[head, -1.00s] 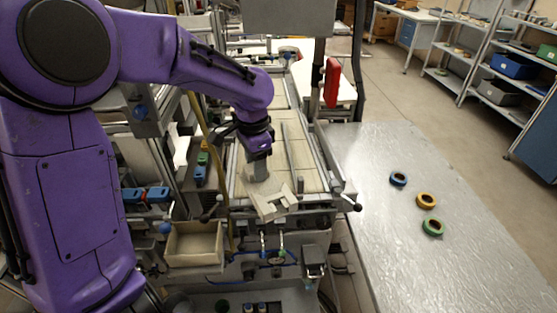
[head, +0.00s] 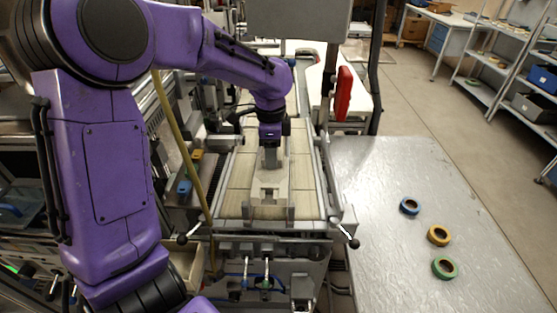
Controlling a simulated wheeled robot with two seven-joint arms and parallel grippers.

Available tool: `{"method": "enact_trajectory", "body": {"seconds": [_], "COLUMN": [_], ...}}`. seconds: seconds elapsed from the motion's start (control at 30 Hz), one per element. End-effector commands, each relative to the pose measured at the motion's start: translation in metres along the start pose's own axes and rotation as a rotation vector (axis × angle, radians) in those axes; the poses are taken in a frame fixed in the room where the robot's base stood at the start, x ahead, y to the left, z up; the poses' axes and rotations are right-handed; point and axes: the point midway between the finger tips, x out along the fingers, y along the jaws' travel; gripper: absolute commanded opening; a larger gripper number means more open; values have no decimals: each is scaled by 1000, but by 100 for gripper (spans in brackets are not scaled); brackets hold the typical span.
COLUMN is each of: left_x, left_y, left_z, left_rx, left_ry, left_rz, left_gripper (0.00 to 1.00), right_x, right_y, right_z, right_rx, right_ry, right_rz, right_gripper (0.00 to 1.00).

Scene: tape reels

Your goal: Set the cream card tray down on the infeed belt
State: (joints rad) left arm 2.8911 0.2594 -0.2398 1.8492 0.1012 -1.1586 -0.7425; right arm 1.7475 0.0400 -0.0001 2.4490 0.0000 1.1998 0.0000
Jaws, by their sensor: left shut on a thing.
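The cream card tray (head: 270,193) is in the middle of the head view, over the near part of the infeed belt (head: 303,190). My left gripper (head: 271,160) points down and is shut on the tray's far part. The tray looks roughly level and in line with the belt. I cannot tell whether its underside touches the belt. The gripper's fingers are partly hidden by the wrist. My right gripper is not in the view.
Belt side rails end in black-knobbed levers. A yellow hose (head: 178,140) runs left of the belt. A red box (head: 343,93) hangs behind.

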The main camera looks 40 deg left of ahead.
Motion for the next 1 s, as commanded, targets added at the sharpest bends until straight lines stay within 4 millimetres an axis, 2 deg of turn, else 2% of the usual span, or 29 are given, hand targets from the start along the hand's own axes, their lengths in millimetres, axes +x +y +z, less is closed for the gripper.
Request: {"method": "enact_trajectory", "body": {"seconds": [0.03, 0.23, 0.5, 0.67, 0.83, 1.0], "left_x": [1, 22, 70, 83, 110, 117], "left_y": [-12, -59, -98, -108, -110, -111], "left_z": [2, 4, 2, 2, 1, 1], "left_rx": [-7, -13, -8, -6, -5, -5], "left_ry": [-5, -6, -6, -6, -6, -4], "left_rz": [5, 5, 4, 4, 5, 1], "left_gripper": [10, 10, 10, 10, 10, 10], "right_x": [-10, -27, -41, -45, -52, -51], "right_y": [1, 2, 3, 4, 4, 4], "right_z": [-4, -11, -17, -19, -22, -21], "right_rx": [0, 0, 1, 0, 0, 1], "right_ry": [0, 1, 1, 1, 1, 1], "right_rz": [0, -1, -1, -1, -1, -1], "right_gripper": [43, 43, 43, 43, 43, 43]}}
